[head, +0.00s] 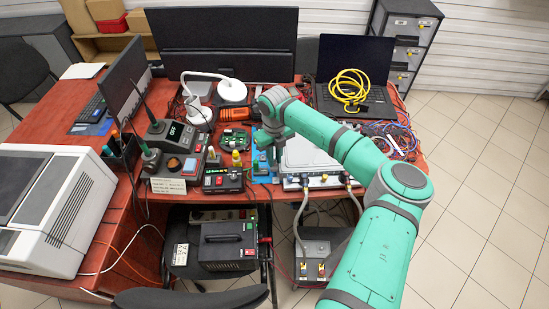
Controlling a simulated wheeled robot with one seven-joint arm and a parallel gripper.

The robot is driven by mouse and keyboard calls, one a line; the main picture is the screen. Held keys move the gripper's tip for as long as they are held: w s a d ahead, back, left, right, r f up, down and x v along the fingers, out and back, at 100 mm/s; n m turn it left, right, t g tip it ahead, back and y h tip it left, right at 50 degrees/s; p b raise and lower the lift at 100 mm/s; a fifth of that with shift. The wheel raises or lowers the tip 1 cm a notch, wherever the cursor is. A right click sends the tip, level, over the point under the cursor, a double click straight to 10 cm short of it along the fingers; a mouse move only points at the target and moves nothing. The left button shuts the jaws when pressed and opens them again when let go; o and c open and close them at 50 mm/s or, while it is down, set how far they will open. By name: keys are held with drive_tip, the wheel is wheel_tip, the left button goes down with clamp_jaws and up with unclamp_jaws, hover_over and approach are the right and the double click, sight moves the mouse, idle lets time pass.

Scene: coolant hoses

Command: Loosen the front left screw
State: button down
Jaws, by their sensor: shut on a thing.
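My gripper (271,156) points down at the front middle of the red-brown table, over the blue board or mat (262,179). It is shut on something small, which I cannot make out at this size. A flat light-grey unit (308,153) stands just right of my gripper, partly hidden behind my teal arm. Two hoses (300,205) run down from its front edge to a grey box (312,247) below. I cannot make out the front left screw or tell whether my gripper touches it.
A laptop (352,70) with coiled yellow cable (349,86) stands behind right. A black power unit (228,244) sits below the table's front edge.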

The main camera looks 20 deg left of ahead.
drive_tip(key=n, duration=0.4)
drive_tip(key=shift+r+n, duration=0.1)
drive_tip(key=shift+n, duration=0.2)
drive_tip(key=shift+a+n, duration=0.15)
drive_tip(key=shift+n, duration=2.35)
drive_tip(key=c, duration=1.7)
unclamp_jaws()
wheel_tip(320, 180, up, 11)
drive_tip(key=shift+f, duration=0.15)
